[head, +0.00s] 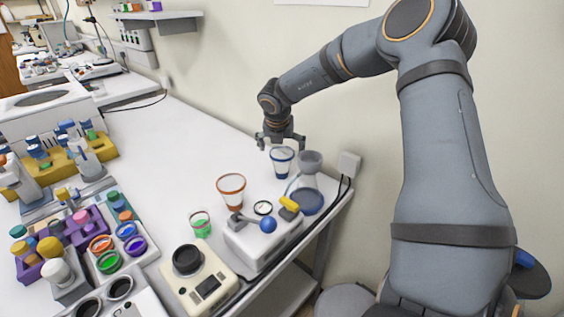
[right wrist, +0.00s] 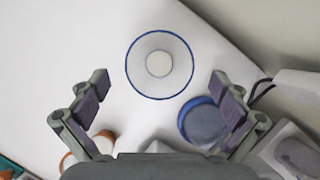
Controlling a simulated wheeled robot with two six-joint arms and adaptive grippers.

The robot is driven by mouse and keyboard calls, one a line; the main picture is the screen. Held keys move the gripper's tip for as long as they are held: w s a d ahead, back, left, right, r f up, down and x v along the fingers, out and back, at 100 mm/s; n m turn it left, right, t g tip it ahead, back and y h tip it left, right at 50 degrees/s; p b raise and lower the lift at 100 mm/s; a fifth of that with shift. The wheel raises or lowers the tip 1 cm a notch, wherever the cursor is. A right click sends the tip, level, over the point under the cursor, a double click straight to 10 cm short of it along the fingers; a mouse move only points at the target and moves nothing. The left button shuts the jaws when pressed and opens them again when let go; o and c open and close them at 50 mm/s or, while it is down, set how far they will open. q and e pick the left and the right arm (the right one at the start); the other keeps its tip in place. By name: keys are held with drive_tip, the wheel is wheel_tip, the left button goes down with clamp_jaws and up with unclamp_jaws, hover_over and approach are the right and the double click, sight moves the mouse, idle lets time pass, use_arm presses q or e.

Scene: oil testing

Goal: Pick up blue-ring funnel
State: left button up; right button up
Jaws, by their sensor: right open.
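The blue-ring funnel (head: 282,156) is a clear funnel with a blue rim, upright on the white table near its back edge. In the right wrist view the funnel (right wrist: 159,64) shows from above as a blue circle, ahead of the fingertips and roughly centred between them. My right gripper (head: 280,142) is open and empty, just above the funnel in the head view. In the right wrist view its two fingers (right wrist: 162,88) are spread wide. I cannot tell whether they touch the funnel. My left gripper is not in view.
An orange-rimmed funnel (head: 231,186) and a small green-filled cup (head: 200,223) stand nearby. A grey device with a blue base (head: 308,200) stands close at the right. A white instrument with a blue ball (head: 268,225) is in front. The table's left middle (head: 160,150) is clear.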

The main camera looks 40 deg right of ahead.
sight(282, 153)
drive_tip(key=x, duration=0.3)
drive_tip(key=shift+w+d+f, duration=0.1)
drive_tip(key=shift+w+f, duration=0.05)
drive_tip(key=shift+f, duration=0.1)
drive_tip(key=shift+r, duration=0.1)
drive_tip(key=shift+c, duration=1.1)
drive_tip(key=c, duration=0.9)
drive_tip(key=shift+c, duration=0.7)
drive_tip(key=shift+r, duration=0.1)
